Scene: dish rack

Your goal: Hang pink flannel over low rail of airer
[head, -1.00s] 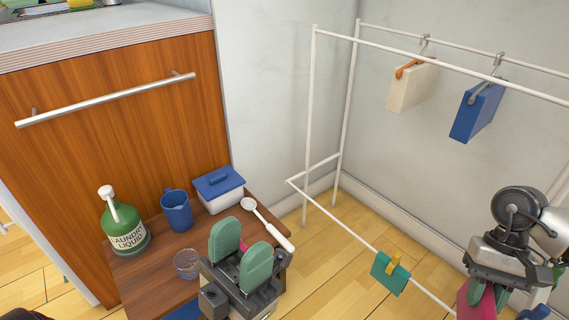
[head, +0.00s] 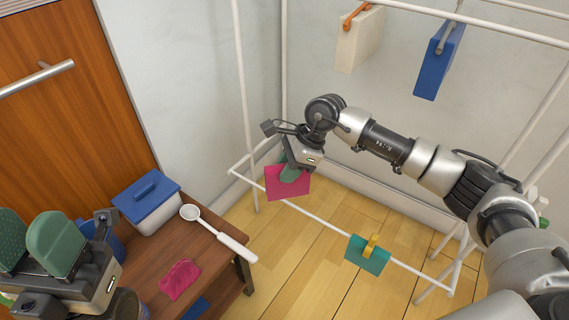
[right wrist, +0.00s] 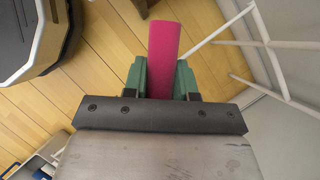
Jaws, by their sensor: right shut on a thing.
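My right gripper (head: 291,172) is shut on a pink flannel (head: 288,189), a flat square that hangs below the fingers. The right wrist view shows the flannel (right wrist: 164,48) between the green fingers (right wrist: 162,78). In the head view the flannel overlaps the left part of the airer's low white rail (head: 335,226) and hides that stretch of it. I cannot tell whether it touches the rail or lies over it. My left gripper (head: 30,242) is open and empty at the lower left, its green fingers apart.
A second pink cloth (head: 180,278) lies on the brown table (head: 215,262), near a white spoon (head: 215,232) and a blue-lidded box (head: 150,203). A teal cloth with a yellow peg (head: 368,255) hangs further right on the low rail. White and blue items (head: 438,62) hang above.

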